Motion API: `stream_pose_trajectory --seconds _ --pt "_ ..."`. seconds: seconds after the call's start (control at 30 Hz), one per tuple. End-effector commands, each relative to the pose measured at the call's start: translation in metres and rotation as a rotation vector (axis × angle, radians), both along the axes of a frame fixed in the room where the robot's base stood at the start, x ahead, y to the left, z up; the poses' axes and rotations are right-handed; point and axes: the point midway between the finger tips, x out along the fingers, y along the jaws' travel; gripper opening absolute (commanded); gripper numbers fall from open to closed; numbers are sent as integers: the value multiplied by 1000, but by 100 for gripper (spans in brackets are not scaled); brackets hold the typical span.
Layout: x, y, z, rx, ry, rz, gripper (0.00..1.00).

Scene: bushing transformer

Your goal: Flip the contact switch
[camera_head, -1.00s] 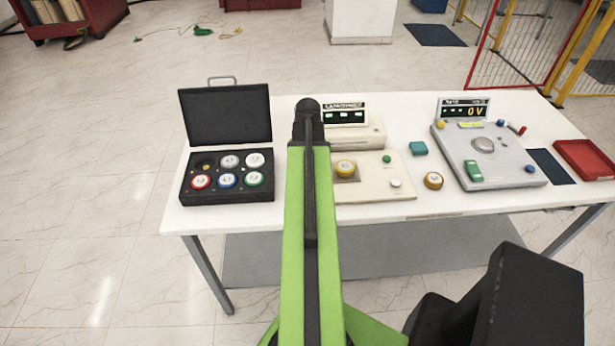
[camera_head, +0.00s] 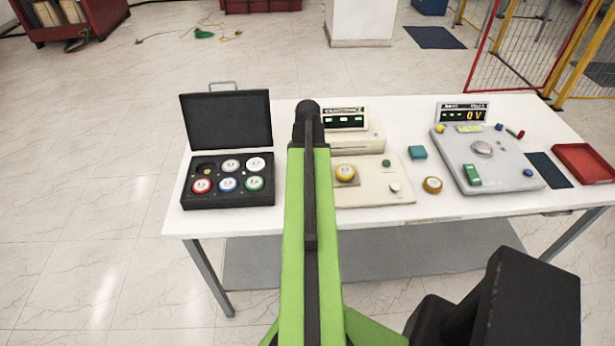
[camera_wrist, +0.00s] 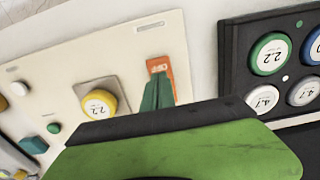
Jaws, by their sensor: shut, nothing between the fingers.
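The orange piece (camera_wrist: 160,66), which looks like the contact switch, sits on the cream panel (camera_wrist: 125,48) in the wrist view. My gripper (camera_wrist: 158,82) seems to be the dark green tapered shape there. It is shut and empty, with its tips right at the orange piece. I cannot tell whether they touch it, and the switch's position is unclear. In the head view my green arm reaches over the panel (camera_head: 375,198) and hides the orange piece and my fingers. A yellow-ringed part (camera_head: 345,172) marked 2.2 in the wrist view (camera_wrist: 100,103) sits on the panel.
An open black case (camera_head: 226,200) with several coloured round parts stands left of my arm. A teal block (camera_head: 417,152), a loose brown-gold ring (camera_head: 432,185), a grey meter unit (camera_head: 490,180) reading 0 V and a red tray (camera_head: 583,163) stand to the right on the white table.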

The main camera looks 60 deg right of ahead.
Motion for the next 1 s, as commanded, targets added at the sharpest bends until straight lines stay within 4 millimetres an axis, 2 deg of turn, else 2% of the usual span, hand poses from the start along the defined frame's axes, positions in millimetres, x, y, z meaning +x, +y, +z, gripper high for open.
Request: stream_pose_trajectory --seconds 0.03,0.47,1.0 --pt "0 0 10 0 0 0 0" --pt "0 0 48 0 0 0 0" --pt "2 1 47 0 0 5 0"
